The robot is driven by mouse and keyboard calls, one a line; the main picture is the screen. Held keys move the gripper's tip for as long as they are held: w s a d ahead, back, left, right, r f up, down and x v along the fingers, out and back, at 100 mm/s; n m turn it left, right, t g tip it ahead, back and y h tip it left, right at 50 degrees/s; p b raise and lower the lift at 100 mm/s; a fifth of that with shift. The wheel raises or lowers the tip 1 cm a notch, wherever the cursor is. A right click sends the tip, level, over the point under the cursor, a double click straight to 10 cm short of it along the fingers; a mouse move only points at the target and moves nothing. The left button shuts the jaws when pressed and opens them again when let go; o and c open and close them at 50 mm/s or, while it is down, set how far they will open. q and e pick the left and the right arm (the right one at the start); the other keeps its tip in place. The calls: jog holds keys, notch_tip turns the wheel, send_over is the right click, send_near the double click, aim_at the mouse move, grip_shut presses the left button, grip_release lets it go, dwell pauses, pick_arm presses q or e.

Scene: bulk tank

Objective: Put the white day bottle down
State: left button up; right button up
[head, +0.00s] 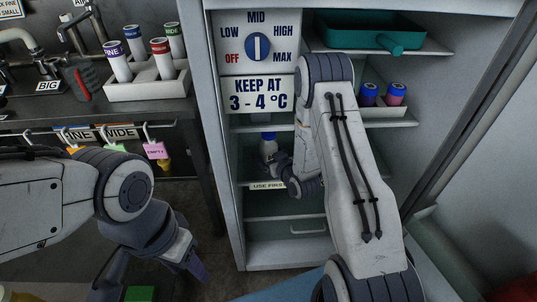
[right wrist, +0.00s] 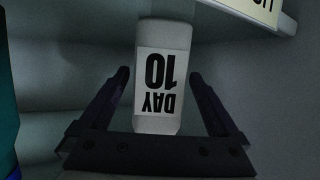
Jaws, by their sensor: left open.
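The white day bottle (head: 268,148) with a dark blue cap stands upright on the fridge's middle shelf, above the "USE FIRST" strip (head: 268,185). In the right wrist view the bottle (right wrist: 162,75) shows its "DAY 10" label upside down. My right gripper (right wrist: 165,105) has its fingers on either side of the bottle, with gaps between them and it. In the head view that gripper (head: 283,168) is just right of the bottle, partly hidden by my arm. My left gripper (head: 183,262) is open and empty, low at the left, outside the fridge.
The fridge holds a teal tray (head: 365,36) on top and blue-capped bottles (head: 396,93) on a right-hand shelf. A dial panel (head: 257,45) and temperature sign stand at its left. A counter with a white bottle rack (head: 150,88) is at left. The lower shelf looks clear.

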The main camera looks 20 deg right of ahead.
jog(key=shift+r, duration=0.1)
jog(key=shift+s+r, duration=0.15)
jog(key=shift+s, duration=0.05)
jog(key=p+v, duration=0.4)
jog(key=v, duration=0.7)
jog(key=shift+s, duration=0.3)
jog(key=shift+d+r, duration=0.1)
jog(key=shift+d, duration=0.05)
